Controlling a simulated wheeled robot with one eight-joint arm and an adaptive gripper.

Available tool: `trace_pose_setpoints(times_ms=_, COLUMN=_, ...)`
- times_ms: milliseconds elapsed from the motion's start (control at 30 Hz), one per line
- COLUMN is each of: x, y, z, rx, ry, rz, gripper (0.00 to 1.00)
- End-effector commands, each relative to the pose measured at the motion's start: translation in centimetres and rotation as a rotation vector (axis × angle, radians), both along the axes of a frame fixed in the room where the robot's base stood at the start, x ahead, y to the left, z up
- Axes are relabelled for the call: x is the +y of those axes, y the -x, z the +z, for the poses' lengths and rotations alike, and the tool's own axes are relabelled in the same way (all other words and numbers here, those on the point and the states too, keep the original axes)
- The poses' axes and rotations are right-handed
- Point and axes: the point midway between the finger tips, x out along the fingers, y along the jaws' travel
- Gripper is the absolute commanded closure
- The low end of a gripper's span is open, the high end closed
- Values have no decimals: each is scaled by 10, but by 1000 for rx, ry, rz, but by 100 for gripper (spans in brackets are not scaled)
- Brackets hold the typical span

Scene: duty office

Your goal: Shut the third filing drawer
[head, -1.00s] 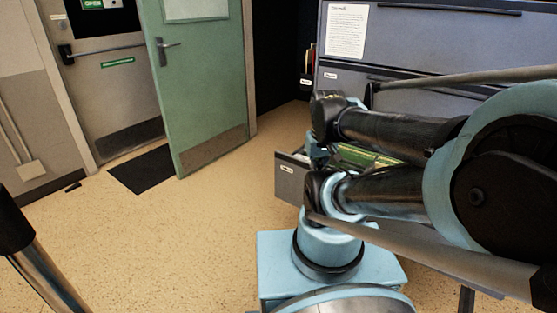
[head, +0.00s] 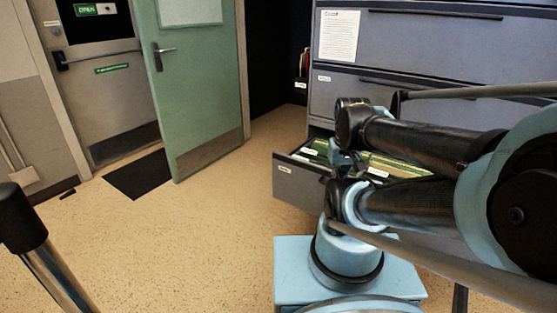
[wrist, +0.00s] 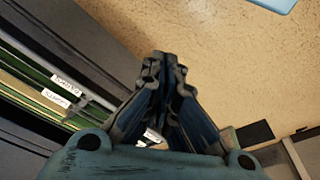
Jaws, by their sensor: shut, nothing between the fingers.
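The filing drawer (head: 298,184) stands pulled out low on the grey cabinet in the head view, with green and tan hanging files in it. My arm covers its right part. In the wrist view, files with white tabs (wrist: 62,88) lie to the left of my gripper (wrist: 165,62). The gripper's fingers are together and empty, with floor beyond the tips. In the head view the fingers are largely hidden by my arm near the drawer. Whether they touch the drawer cannot be told.
The cabinet's upper drawers (head: 440,45) are shut, one with a paper sheet (head: 339,36). A green door (head: 200,95) stands open at the left, with a dark mat (head: 140,172) beside it.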

Motion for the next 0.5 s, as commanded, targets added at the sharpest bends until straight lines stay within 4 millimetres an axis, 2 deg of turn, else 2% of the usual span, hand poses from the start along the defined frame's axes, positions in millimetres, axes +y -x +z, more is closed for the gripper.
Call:
trace_pose_setpoints(times_ms=200, x=0, y=0, z=0, rx=0, ry=0, rz=0, gripper=100)
trace_pose_setpoints(times_ms=300, x=0, y=7, z=6, rx=-11, ry=5, rz=17, gripper=100)
trace_pose_setpoints(times_ms=500, x=6, y=-16, z=20, rx=-6, ry=51, rz=183, gripper=100)
